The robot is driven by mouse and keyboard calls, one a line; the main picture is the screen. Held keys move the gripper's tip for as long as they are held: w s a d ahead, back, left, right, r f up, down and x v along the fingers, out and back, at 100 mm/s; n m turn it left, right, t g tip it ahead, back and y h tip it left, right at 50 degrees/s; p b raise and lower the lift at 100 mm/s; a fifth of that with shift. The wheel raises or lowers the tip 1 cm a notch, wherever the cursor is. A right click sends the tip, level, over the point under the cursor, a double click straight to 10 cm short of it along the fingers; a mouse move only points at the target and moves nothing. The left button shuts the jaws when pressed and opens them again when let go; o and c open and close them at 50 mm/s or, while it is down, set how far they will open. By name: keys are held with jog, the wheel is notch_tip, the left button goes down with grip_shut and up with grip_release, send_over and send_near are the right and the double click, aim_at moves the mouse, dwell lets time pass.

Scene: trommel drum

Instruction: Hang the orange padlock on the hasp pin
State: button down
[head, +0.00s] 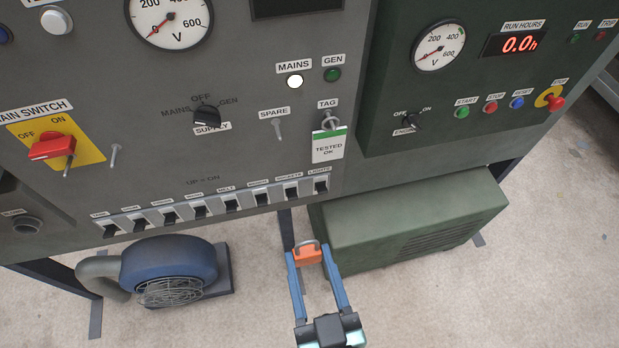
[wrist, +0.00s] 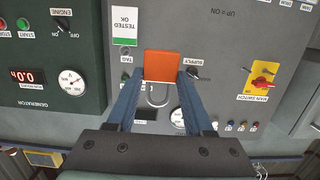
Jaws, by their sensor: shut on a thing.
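The orange padlock (head: 307,257) is between the blue fingers of my gripper (head: 308,252), its grey shackle up in the head view. In the wrist view the orange padlock (wrist: 161,65) is clamped between the fingertips (wrist: 161,75), its shackle pointing down the picture. My gripper is in front of and below the grey panel, apart from it. The red main switch (head: 52,147) sits on a yellow plate, its handle towards OFF. A short pin (head: 67,167) shows at the switch's lower edge, and another pin (head: 115,153) stands just right of the plate. Neither has a readable hasp label.
A SPARE pin (head: 278,128) is bare; the TAG pin holds a "TESTED OK" tag (head: 329,146). A row of toggle switches (head: 231,203) lines the panel's lower part. A blue blower (head: 168,265) and a green box (head: 415,222) stand below.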

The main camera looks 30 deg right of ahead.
jog(key=shift+f+p+v, duration=0.2)
jog(key=shift+p+v, duration=0.05)
jog(key=shift+v, duration=1.1)
jog(key=shift+f+p+v, duration=0.2)
jog(key=shift+f+v, duration=0.05)
jog(key=shift+v, duration=1.15)
